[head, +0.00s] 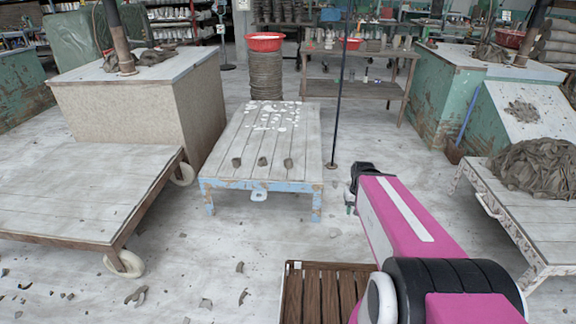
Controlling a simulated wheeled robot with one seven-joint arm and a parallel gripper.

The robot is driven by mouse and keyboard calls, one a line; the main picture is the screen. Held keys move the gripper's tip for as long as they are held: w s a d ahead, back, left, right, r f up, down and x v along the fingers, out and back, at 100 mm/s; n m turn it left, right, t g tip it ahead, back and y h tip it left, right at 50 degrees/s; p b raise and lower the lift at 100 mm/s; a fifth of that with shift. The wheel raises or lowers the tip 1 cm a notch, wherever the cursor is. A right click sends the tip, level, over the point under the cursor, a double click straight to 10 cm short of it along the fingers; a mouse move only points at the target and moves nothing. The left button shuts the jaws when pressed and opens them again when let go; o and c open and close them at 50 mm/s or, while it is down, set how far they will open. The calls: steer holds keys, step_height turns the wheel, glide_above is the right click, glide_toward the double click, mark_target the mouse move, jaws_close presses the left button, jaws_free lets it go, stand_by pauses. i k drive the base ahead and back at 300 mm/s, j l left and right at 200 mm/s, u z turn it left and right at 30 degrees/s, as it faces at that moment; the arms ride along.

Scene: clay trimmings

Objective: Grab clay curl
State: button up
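Several grey-brown clay curls lie scattered on the pale floor. A larger one (137,295) is at the lower left, and smaller ones lie near the bottom middle, such as one curl (243,297) and another (240,267). Three short clay pieces, left (236,162), middle (262,161) and right (288,163), stand in a row on the low blue-framed table (225,184). My gripper (349,205) is at the far end of my pink arm, right of that table and apart from the curls. Its fingers are small and partly hidden, so their opening does not show.
A brown slatted wooden crate or pallet (293,300) sits at the bottom middle, partly behind my arm. A wheeled wooden platform (70,190) fills the left. A cart (540,225) with a dark heap stands right. A thin dark pole (338,100) rises beyond my gripper. Floor between is mostly open.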

mark_target(288, 163)
steer(key=i+j+z, duration=0.1)
steer(key=j, duration=0.25)
steer(key=i+j, duration=0.25)
steer(key=j, duration=0.15)
steer(key=i+j+z, duration=0.15)
steer(key=j, duration=0.25)
steer(key=i+j+z, duration=0.1)
steer(key=j, duration=0.3)
steer(key=i+j+z, duration=0.1)
steer(key=j, duration=0.3)
steer(key=i+j, duration=0.2)
steer(key=j, duration=0.25)
steer(key=i+j+z, duration=0.15)
steer(key=j, duration=0.25)
